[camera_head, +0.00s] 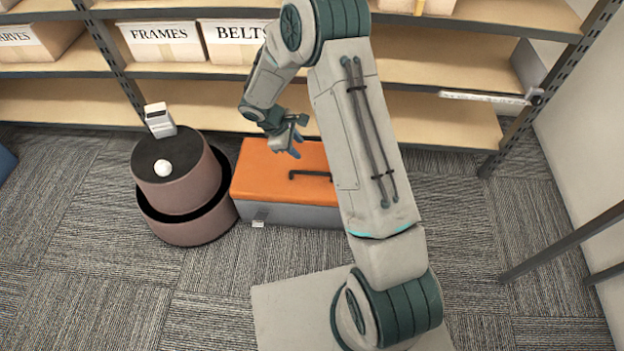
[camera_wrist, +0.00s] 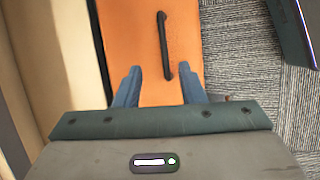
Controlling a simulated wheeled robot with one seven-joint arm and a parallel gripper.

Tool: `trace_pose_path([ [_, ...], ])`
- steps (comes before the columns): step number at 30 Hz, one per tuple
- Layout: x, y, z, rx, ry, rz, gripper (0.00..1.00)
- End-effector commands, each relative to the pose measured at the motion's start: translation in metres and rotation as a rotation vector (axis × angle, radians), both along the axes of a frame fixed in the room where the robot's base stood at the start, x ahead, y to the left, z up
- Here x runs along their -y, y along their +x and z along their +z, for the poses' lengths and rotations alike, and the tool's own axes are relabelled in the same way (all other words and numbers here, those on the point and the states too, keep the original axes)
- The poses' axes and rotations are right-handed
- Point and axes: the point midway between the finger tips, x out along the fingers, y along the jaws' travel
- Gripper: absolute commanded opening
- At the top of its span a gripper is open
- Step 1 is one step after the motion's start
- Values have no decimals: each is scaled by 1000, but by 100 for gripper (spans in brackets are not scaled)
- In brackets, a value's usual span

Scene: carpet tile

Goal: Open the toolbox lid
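The toolbox (camera_head: 283,214) stands on the carpet in front of the shelves, with a grey body and an orange lid (camera_head: 262,172). The lid looks shut. A black handle (camera_head: 312,174) runs along the lid's top, and a small light latch (camera_head: 259,217) shows on the front face. My arm hides the toolbox's right end. My gripper (camera_head: 292,148) is above the lid, toward its back. In the wrist view my gripper (camera_wrist: 160,85) has its two blue fingers apart with nothing between them; the orange lid (camera_wrist: 140,40) and black handle (camera_wrist: 163,45) lie beyond the fingers.
A round mauve stool (camera_head: 185,190) stands left of the toolbox, with a white ball (camera_head: 163,168) and a small grey-white box (camera_head: 159,120) on it. Shelves (camera_head: 430,118) with labelled boxes (camera_head: 162,41) are behind. Carpet in front of the toolbox is clear.

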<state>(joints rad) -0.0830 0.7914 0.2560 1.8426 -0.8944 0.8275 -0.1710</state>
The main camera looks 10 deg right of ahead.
Motion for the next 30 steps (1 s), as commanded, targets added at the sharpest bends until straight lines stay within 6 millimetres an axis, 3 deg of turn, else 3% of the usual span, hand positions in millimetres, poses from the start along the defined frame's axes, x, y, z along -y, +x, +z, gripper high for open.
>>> trace_pose_path([
  [1,-3,2,-19,-10,-2,18,36],
  [8,-3,5,-43,-21,-4,49,36],
  [21,34,9,-123,-22,-3,44,36],
  [30,50,11,-155,-20,-4,45,36],
])
